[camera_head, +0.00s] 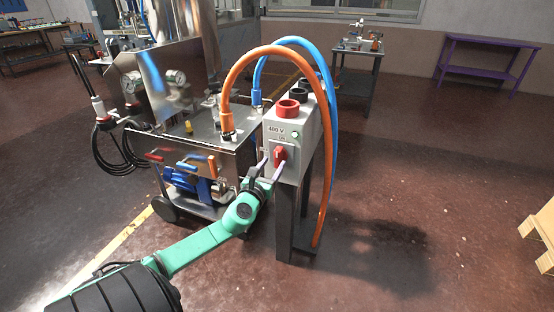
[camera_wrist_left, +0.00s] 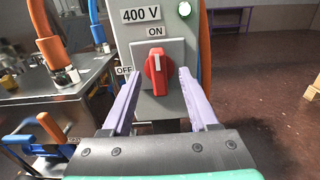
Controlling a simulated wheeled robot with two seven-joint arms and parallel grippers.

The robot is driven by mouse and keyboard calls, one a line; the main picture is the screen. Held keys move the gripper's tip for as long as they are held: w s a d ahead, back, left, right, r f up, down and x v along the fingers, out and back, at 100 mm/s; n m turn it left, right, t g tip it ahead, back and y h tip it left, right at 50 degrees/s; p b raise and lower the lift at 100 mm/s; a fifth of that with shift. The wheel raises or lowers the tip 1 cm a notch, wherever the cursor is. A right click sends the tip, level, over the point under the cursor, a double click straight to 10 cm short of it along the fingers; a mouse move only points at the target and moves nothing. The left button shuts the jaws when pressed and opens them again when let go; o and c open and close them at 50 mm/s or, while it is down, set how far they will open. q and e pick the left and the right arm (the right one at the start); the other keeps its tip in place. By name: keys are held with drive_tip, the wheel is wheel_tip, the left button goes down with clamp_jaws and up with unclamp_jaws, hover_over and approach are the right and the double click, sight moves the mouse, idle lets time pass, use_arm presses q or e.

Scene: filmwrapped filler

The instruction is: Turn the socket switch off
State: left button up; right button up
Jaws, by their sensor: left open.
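The grey socket box (camera_head: 297,130) stands on a dark post, marked 400 V, with a red rotary switch (camera_head: 280,157) on its front. In the left wrist view the red switch (camera_wrist_left: 157,72) has its white mark pointing up toward ON; OFF is labelled at its left. My left gripper (camera_head: 268,170) is open in front of the switch. Its two lilac fingers (camera_wrist_left: 157,88) stand on either side of the switch, apart from each other; I cannot tell whether they touch it. My right gripper is not in view.
Orange (camera_head: 254,56) and blue (camera_head: 310,48) hoses arch over the socket box. A metal machine on a wheeled cart (camera_head: 205,140) stands close at its left. A small table (camera_head: 355,80) and a purple bench (camera_head: 486,60) stand behind. The floor at the right is mostly clear.

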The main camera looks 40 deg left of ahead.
sight(277, 158)
use_arm(q)
drive_tip(key=x, duration=0.4)
drive_tip(key=shift+w+a+f, duration=0.1)
drive_tip(key=shift+a+f, duration=0.15)
drive_tip(key=shift+f, duration=0.05)
drive_tip(key=shift+w, duration=0.1)
drive_tip(key=shift+r, duration=0.1)
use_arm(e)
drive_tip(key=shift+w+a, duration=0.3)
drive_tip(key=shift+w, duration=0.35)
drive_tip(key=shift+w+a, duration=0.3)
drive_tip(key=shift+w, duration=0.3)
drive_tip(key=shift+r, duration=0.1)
use_arm(q)
clamp_jaws()
